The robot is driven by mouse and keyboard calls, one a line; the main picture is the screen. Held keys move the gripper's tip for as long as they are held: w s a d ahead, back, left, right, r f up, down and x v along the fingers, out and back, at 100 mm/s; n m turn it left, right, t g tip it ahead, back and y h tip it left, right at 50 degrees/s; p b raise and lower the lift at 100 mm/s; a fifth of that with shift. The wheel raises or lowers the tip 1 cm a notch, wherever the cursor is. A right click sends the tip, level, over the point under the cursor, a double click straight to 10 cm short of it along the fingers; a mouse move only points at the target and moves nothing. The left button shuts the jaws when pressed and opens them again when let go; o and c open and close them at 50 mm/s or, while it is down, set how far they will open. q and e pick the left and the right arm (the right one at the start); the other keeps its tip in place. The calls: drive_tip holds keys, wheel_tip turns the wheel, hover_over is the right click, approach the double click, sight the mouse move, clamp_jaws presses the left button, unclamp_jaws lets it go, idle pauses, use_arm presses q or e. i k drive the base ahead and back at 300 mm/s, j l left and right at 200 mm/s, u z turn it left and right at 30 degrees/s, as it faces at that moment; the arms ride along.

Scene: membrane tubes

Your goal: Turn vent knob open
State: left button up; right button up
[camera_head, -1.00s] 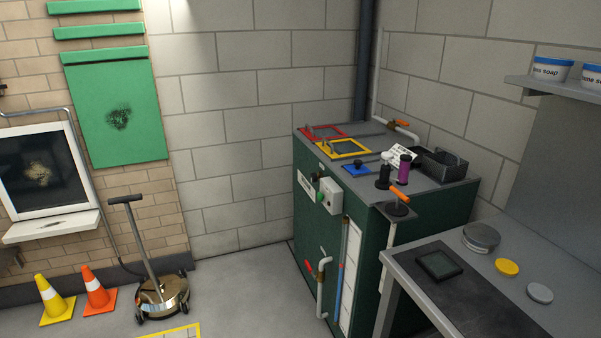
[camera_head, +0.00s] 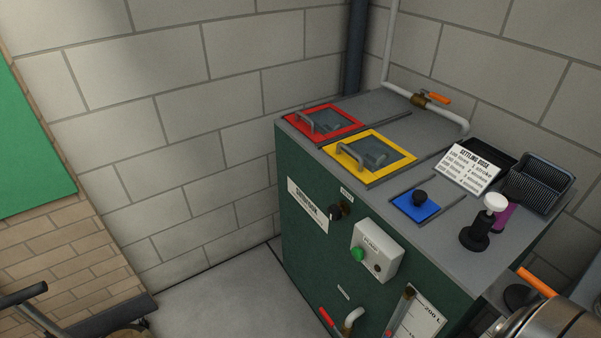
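A small dark knob (camera_head: 337,212) sits on the green front face of the tank cabinet, with a small label above it that is too small to read. A second black knob (camera_head: 420,197) stands on a blue square plate (camera_head: 405,208) on the grey top. I cannot tell from lettering which is the vent knob, nor whether it is open. Neither of my grippers shows in view, and nothing touches either knob.
A red-framed hatch (camera_head: 321,121) and a yellow-framed hatch (camera_head: 370,155) lie on the top. A grey box with a green button (camera_head: 377,252) juts from the front. A black pump (camera_head: 476,235) and basket (camera_head: 540,182) are at right.

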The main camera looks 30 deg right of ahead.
sight(334, 213)
drive_tip(key=i+j, duration=0.1)
drive_tip(key=i, duration=2.05)
drive_tip(key=i+z, duration=0.1)
drive_tip(key=z, duration=0.7)
drive_tip(key=i+z, duration=0.15)
drive_tip(key=z, duration=0.3)
drive_tip(key=j+z, duration=0.1)
drive_tip(key=z, duration=0.3)
drive_tip(key=i+j+z, duration=0.1)
drive_tip(key=z, duration=0.3)
